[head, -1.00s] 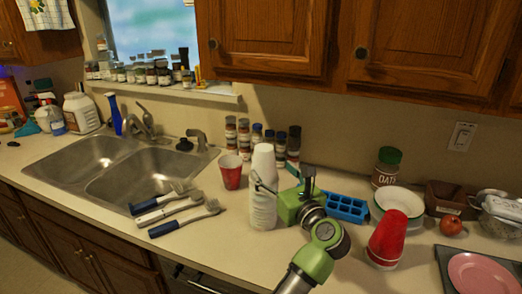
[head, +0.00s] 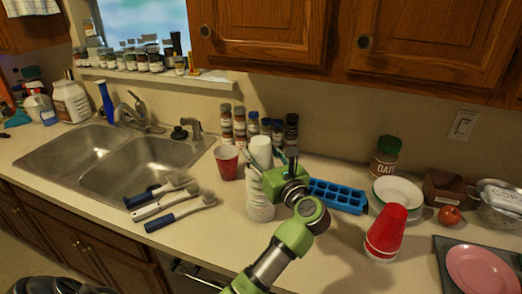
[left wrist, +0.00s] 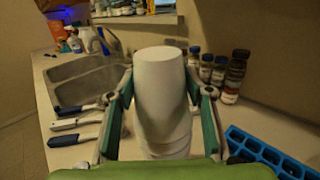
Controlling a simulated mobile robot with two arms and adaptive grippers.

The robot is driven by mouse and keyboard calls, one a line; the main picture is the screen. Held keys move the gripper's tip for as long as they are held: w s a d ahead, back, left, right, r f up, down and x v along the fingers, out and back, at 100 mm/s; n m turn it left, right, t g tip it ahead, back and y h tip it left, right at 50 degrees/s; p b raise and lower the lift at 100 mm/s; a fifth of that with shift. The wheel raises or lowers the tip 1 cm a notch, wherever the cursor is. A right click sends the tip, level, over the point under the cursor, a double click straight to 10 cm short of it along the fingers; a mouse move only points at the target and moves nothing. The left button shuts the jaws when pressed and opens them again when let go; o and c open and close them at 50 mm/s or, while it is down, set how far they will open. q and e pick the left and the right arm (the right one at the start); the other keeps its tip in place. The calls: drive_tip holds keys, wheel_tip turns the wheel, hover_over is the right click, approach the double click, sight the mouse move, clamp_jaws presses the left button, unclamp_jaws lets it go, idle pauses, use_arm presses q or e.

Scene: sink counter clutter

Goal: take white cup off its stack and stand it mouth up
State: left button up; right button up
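A stack of white cups (head: 260,205) stands mouth down on the counter, just right of a red cup. Its top white cup (head: 260,150) also fills the middle of the left wrist view (left wrist: 160,85). My left gripper (head: 268,158) reaches in from the right at the height of the top cup. In the left wrist view its two fingers (left wrist: 160,78) stand on either side of the white cup, with narrow gaps beside it. The gripper partly hides the stack's right side in the head view. My right gripper is not in view.
The red cup (head: 227,161) and spice jars (head: 239,126) stand close behind the stack. Brushes (head: 170,202) lie left, beside the sink (head: 135,168). A blue ice tray (head: 337,196), bowls (head: 398,191) and a red cup stack (head: 385,233) are right. The front counter is clear.

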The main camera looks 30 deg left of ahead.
use_arm(q)
drive_tip(key=shift+c, duration=0.2)
drive_tip(key=shift+w+a+f, duration=0.2)
drive_tip(key=shift+a+f, duration=0.05)
drive_tip(key=shift+s+r, duration=0.1)
drive_tip(key=shift+r, duration=0.1)
wheel_tip(320, 180, up, 11)
drive_tip(key=shift+f+b, duration=0.15)
drive_tip(key=shift+b, duration=0.85)
wheel_tip(320, 180, up, 8)
drive_tip(key=p, duration=0.5)
drive_tip(key=shift+f, duration=0.2)
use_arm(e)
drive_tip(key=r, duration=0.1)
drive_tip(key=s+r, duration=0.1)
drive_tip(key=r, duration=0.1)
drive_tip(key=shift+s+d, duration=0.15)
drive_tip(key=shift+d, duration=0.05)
